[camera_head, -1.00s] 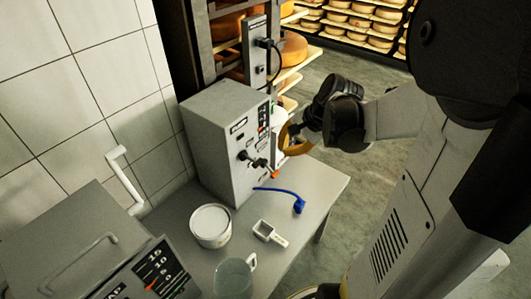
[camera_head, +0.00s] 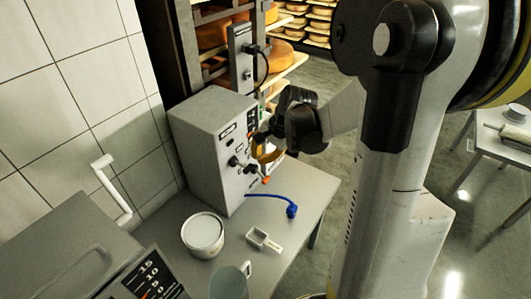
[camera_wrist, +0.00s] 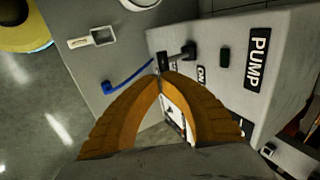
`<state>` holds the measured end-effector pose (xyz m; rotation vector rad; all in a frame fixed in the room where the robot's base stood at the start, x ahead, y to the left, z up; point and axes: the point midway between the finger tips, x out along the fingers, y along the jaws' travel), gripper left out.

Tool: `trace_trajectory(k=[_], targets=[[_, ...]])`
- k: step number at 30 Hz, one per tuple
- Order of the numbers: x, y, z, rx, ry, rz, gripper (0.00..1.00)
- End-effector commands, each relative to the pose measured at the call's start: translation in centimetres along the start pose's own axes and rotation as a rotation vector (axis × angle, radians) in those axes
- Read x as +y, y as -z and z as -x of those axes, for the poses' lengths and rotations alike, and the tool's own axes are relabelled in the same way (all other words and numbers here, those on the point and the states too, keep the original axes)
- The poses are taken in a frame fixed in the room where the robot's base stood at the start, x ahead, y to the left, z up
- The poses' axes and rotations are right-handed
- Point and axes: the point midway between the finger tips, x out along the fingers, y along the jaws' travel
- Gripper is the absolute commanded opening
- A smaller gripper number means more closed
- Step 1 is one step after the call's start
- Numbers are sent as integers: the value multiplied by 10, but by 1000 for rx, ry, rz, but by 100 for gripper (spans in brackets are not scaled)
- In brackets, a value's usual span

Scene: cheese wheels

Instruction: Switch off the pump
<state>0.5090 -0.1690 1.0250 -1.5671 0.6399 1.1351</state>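A grey box (camera_head: 205,140) with labels and controls on its front panel stands on the table against the tiled wall. In the wrist view, the panel (camera_wrist: 285,35) carries a black PUMP label (camera_wrist: 258,58), a small black switch (camera_wrist: 224,57) beside it, and a partly covered ON label (camera_wrist: 201,75). A black lever (camera_wrist: 178,56) sticks out further left. My gripper (camera_wrist: 163,78) has orange fingers whose tips meet just by the lever's end; I cannot tell whether they touch it. In the head view my gripper (camera_head: 262,151) is close in front of the panel.
Shelves with cheese wheels (camera_head: 278,57) stand behind. A second table (camera_head: 505,145) is at the right.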

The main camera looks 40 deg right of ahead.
Motion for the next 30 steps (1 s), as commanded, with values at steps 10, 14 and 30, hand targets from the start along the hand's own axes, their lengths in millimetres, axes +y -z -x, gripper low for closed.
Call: trace_trajectory(k=[10, 14, 30], targets=[[0, -1, -54, -1, 0, 1, 0], [0, 0, -58, -1, 0, 1, 0], [3, 0, -61, 0, 33, -2, 0]])
